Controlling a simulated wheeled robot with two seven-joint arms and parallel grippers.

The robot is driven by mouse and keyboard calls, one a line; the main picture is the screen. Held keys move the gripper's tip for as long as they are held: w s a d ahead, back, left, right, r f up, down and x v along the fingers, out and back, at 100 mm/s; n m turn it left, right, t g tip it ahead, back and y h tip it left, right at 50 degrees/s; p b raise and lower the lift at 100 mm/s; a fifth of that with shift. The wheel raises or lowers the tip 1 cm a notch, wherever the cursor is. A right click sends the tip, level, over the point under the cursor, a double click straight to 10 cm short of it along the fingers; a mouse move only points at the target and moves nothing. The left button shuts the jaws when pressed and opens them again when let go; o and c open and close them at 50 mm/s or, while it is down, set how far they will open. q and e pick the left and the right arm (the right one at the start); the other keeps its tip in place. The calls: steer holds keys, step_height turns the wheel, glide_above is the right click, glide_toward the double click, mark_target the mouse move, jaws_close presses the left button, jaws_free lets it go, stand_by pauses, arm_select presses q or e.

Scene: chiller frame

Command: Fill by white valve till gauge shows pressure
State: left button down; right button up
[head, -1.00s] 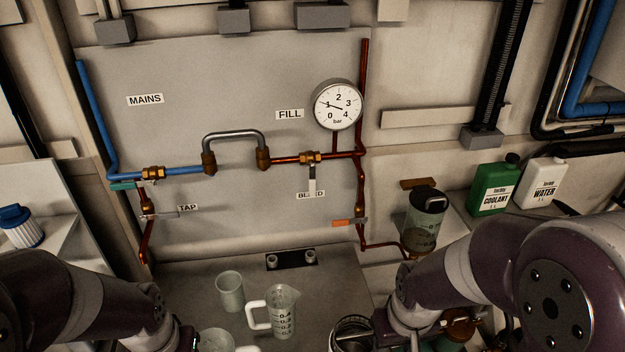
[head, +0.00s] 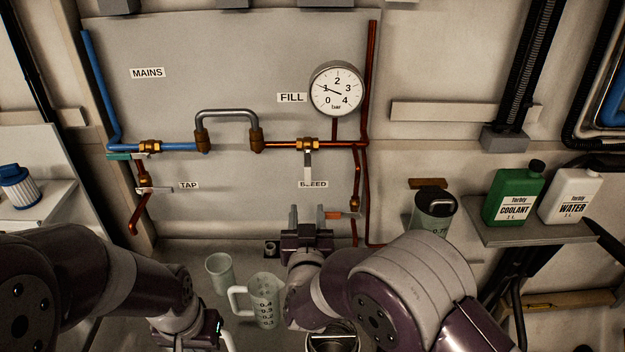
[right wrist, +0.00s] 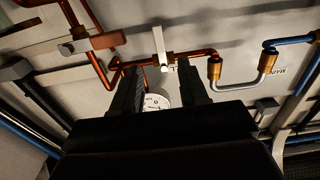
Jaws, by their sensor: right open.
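The white valve lever (head: 308,167) hangs straight down from a brass valve (head: 307,144) on the copper pipe, below the FILL label (head: 291,98). The round gauge (head: 337,89) has its needle near 1 bar. My right gripper (head: 307,217) is open and empty, below the lever and apart from it. In the right wrist view the white lever (right wrist: 158,40) shows beyond the two fingers (right wrist: 160,84), and part of the gauge (right wrist: 157,102) shows between them. My left gripper (head: 205,335) is low at the bottom edge; its jaws are not clear.
An orange lever (head: 334,215) sits close right of my right gripper. A grey hose loop (head: 229,114) joins the blue and copper pipes. A measuring jug (head: 265,300) and a cup (head: 219,272) stand below. Green coolant (head: 513,193) and white water (head: 569,195) bottles stand on the right shelf.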

mark_target(308, 177)
steer(key=w+p, duration=0.3)
steer(key=w, duration=0.7)
steer(key=shift+w+d, duration=0.1)
steer(key=shift+w, duration=0.75)
steer(key=shift+w+f, duration=0.1)
steer(key=shift+w, duration=0.05)
jaws_close()
